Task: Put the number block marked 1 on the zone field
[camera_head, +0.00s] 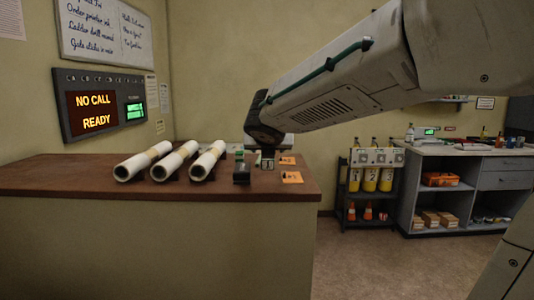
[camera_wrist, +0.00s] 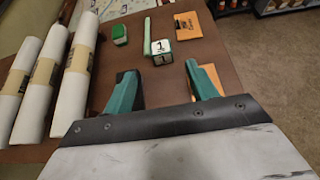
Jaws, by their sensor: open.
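The number block marked 1 (camera_wrist: 161,48) is a small pale cube with a dark 1 on its face. It stands on the brown desk, and it also shows in the head view (camera_head: 268,163). My gripper (camera_wrist: 159,68) is open, with its two teal fingers apart and pointing toward the block. The block is just beyond the fingertips, and nothing is held. Two orange cards lie on the desk, one beside the block (camera_wrist: 188,25) and one near the right finger (camera_wrist: 213,74). Their writing is too small to read, so I cannot tell which is the zone field.
A green block (camera_wrist: 120,33) and a pale green stick (camera_wrist: 147,36) lie close to the numbered block. Several white rolled tubes (camera_head: 142,161) lie on the left of the desk (camera_head: 70,178). The desk's right edge is close to the cards. A console screen (camera_head: 93,111) reads NO CALL READY.

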